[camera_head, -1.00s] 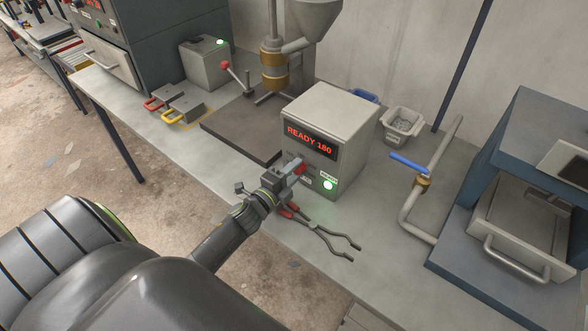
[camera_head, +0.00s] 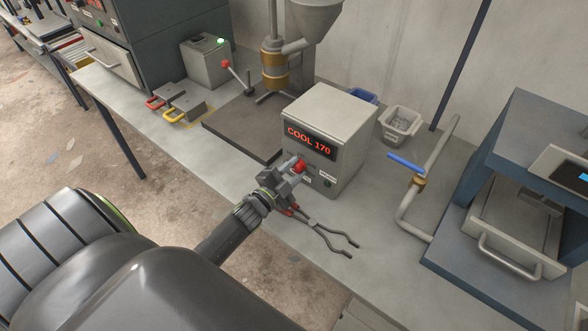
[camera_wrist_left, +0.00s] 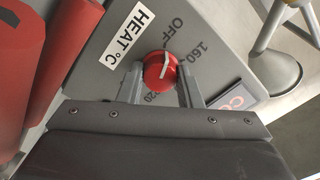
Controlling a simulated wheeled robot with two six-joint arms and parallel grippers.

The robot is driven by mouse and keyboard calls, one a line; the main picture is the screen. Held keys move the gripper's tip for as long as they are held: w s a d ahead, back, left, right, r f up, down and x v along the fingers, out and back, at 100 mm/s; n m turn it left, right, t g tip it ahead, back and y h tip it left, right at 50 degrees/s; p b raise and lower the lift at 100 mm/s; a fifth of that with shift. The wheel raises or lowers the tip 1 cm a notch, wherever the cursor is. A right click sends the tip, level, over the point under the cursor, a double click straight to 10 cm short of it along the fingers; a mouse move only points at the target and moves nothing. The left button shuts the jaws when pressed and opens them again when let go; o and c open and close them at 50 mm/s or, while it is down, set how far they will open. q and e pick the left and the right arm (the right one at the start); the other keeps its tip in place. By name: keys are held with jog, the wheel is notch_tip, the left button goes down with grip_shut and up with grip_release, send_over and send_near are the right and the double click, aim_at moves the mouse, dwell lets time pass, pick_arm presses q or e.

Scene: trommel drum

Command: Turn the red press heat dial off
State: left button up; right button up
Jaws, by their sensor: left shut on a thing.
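The red heat dial (camera_head: 299,166) is on the front of the grey press control box (camera_head: 345,112), below a display (camera_head: 311,141) reading COOL 170. In the left wrist view the dial (camera_wrist_left: 160,71) has a white pointer line, beside the printed marks OFF and 160 and a HEAT °C label (camera_wrist_left: 128,36). The pointer line slants up toward the side with those marks. My left gripper (camera_head: 293,170) is shut on the dial, with one finger on either side of it in the left wrist view (camera_wrist_left: 161,88). My right gripper is not in view.
Red-handled tongs (camera_head: 322,233) lie on the bench just beside my left gripper. A pipe with a blue-handled valve (camera_head: 407,163) and a blue press (camera_head: 510,205) stand to the right. A white bin (camera_head: 400,124) is behind the box.

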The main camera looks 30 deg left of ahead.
pick_arm(q)
jog(key=shift+f, duration=0.1)
jog(key=o, duration=1)
jog(key=shift+s+a+b, duration=0.2)
jog(key=shift+s+b, duration=0.55)
jog(key=shift+s, duration=2.15)
jog(key=shift+s+a+b, duration=0.25)
jog(key=shift+s+b, duration=0.55)
jog(key=shift+s, duration=2.15)
jog(key=shift+s+a+b, duration=0.2)
jog(key=shift+s+b, duration=0.55)
jog(key=shift+s, duration=2.15)
